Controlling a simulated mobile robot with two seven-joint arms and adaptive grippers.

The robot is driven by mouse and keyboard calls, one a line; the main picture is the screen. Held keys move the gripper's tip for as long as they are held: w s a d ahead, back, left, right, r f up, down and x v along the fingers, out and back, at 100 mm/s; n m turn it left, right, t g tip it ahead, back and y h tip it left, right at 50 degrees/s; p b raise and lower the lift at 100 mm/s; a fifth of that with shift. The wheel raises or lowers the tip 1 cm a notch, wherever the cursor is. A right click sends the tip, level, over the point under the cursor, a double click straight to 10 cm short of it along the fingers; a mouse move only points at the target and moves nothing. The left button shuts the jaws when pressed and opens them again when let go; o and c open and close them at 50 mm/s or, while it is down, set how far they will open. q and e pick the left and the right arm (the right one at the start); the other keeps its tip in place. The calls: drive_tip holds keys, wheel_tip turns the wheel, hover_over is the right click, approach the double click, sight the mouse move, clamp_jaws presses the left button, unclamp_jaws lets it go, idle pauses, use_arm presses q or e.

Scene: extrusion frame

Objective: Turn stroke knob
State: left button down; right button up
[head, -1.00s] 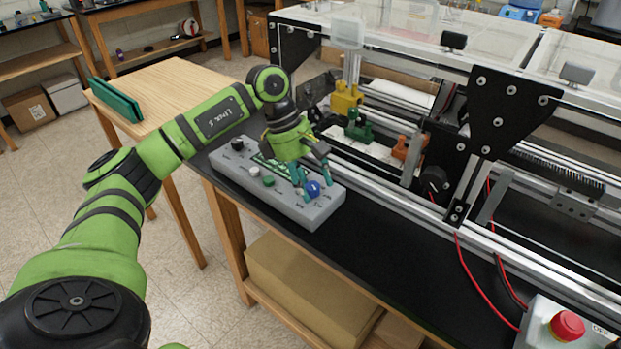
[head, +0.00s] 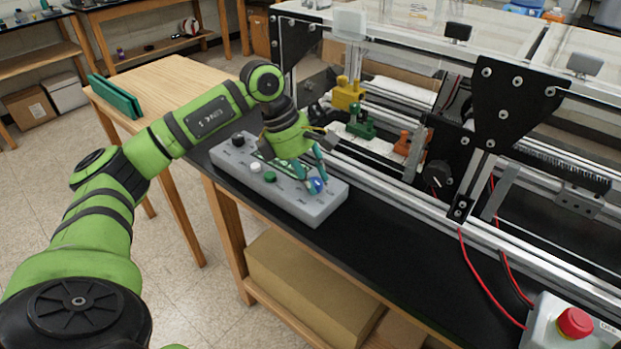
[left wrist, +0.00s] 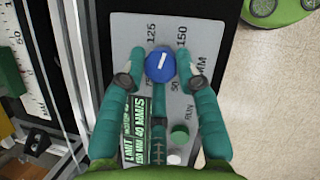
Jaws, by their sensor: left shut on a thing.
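The stroke knob (left wrist: 160,66) is blue with a white pointer line. It sits at the end of the grey control box, among the printed marks 125, 150 and MM. In the head view the blue knob (head: 316,185) is at the box's right end, partly hidden by a finger. My left gripper (left wrist: 160,68) has its teal fingers on both sides of the knob, shut on it. In the head view the left gripper (head: 314,180) reaches down to the knob from above. My right gripper is not in view.
The grey control box (head: 303,208) also carries green, white and black knobs or buttons. The aluminium extrusion frame (head: 400,190) runs close behind it. A red stop button (head: 574,322) is at lower right. The black bench top (head: 400,260) between is clear.

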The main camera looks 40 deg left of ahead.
use_arm(q)
drive_tip(key=n+t+y+b, duration=0.1)
drive_tip(key=n+b, duration=0.1)
drive_tip(key=n, duration=0.2)
drive_tip(key=shift+s+d, duration=0.1)
drive_tip(key=shift+d, duration=0.05)
drive_tip(key=n, duration=0.2)
drive_tip(key=n+t+y+b, duration=0.1)
drive_tip(key=n, duration=0.1)
drive_tip(key=shift+d+n+y, duration=0.1)
drive_tip(key=shift+n+y, duration=0.2)
drive_tip(key=shift+r, duration=0.1)
drive_tip(key=c, duration=0.9)
unclamp_jaws()
drive_tip(key=shift+c, duration=0.2)
drive_tip(key=v, duration=1.2)
drive_tip(key=shift+s, duration=0.15)
